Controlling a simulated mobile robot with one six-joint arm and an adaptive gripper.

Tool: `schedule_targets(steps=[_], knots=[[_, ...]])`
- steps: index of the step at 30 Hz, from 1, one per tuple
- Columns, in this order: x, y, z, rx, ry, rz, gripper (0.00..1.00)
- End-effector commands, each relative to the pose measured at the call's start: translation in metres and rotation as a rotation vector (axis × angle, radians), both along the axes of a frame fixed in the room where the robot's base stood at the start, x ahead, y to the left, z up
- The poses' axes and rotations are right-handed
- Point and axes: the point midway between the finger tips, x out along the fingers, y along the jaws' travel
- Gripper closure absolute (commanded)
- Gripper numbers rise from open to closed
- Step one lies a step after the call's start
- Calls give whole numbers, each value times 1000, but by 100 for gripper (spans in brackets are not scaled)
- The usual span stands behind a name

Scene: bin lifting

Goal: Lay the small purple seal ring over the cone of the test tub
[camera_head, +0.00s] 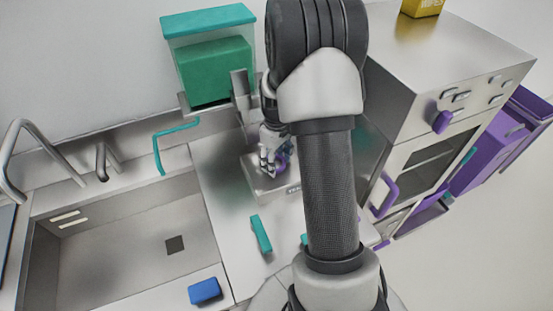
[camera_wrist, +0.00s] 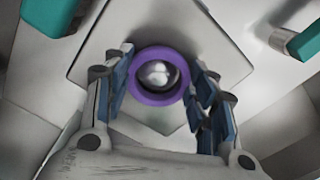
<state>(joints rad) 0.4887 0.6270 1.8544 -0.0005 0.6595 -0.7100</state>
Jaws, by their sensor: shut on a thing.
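The purple seal ring (camera_wrist: 136,92) is between the fingers of my gripper (camera_wrist: 160,84) in the wrist view, and the gripper is shut on it. A shiny silver rounded tip, which looks like the cone (camera_wrist: 158,72), shows through the ring's opening, roughly centred. The grey square test tub (camera_wrist: 222,58) lies beyond the ring. I cannot tell whether the ring is around the cone or still above it. In the head view my gripper (camera_head: 271,161) is over the metal tub (camera_head: 262,188) on the counter, with part of the ring (camera_head: 284,160) showing. My arm hides the tub's right side.
A teal bar (camera_head: 261,234) lies on the counter in front of the tub. The sink (camera_head: 130,245) is at left, with a blue block (camera_head: 205,291) at its front edge. A teal-lidded container (camera_head: 213,68) stands behind. A metal oven unit (camera_head: 430,110) stands right.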

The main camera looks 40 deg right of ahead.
Motion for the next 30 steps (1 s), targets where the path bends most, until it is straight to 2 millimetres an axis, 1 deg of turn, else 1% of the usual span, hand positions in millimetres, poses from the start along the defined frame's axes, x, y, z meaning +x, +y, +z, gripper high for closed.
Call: schedule_targets(steps=[1, 2, 12, 23, 26, 30], knots=[[0, 0, 0, 0, 0, 0, 64], [0, 0, 0, 0, 0, 0, 47], [0, 0, 0, 0, 0, 0, 25], [0, 0, 2, 0, 0, 0, 24], [1, 0, 12, -1, -3, 0, 24], [1, -1, 37, -2, -5, 0, 24]])
